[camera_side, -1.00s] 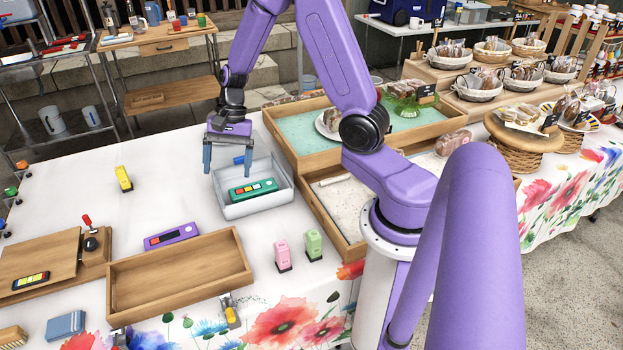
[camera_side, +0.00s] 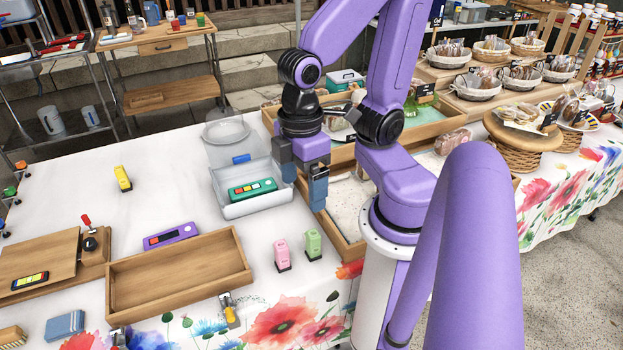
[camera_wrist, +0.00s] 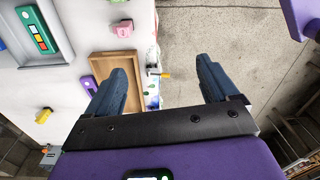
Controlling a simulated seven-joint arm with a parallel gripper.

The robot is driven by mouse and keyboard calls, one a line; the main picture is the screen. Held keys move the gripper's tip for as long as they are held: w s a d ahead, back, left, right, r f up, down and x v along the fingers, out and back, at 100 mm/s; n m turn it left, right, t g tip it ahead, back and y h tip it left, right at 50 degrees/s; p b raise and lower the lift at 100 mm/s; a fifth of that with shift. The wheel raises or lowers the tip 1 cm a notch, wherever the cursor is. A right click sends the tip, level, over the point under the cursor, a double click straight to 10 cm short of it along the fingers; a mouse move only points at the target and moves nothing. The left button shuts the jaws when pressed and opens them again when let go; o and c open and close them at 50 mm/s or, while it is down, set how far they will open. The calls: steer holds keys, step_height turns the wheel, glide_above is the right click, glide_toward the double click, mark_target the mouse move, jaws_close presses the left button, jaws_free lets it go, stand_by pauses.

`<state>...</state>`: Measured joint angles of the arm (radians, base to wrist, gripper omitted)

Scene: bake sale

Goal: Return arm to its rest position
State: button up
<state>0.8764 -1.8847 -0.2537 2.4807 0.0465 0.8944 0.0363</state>
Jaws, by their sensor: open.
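My gripper (camera_side: 318,190) hangs to the right of the clear bin, over the edge of the sand-filled wooden tray (camera_side: 352,202) in the side view. In the wrist view my gripper's fingers (camera_wrist: 163,85) are spread apart with nothing between them. The clear plastic bin (camera_side: 262,210) stands on the white table. A green device (camera_side: 252,189) with coloured buttons lies in the bin, and it also shows in the wrist view (camera_wrist: 36,30). Behind the bin is a clear round-topped container (camera_side: 226,138) with a blue tab.
An empty wooden tray (camera_side: 180,272) stands at the front, with a purple device (camera_side: 170,236) behind it. A pink block (camera_side: 282,256) and a green block (camera_side: 313,245) stand below my gripper. A yellow block (camera_side: 122,178) lies at left. Baskets and cakes fill the right.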

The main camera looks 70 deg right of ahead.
steer(key=shift+s+d+r+n, duration=0.1)
steer(key=shift+s+d+n, duration=0.05)
steer(key=shift+s+n, duration=0.3)
steer(key=shift+s+d+r+n, duration=0.1)
steer(key=shift+s+n, duration=0.25)
steer(key=shift+n, duration=0.1)
stand_by(0.6)
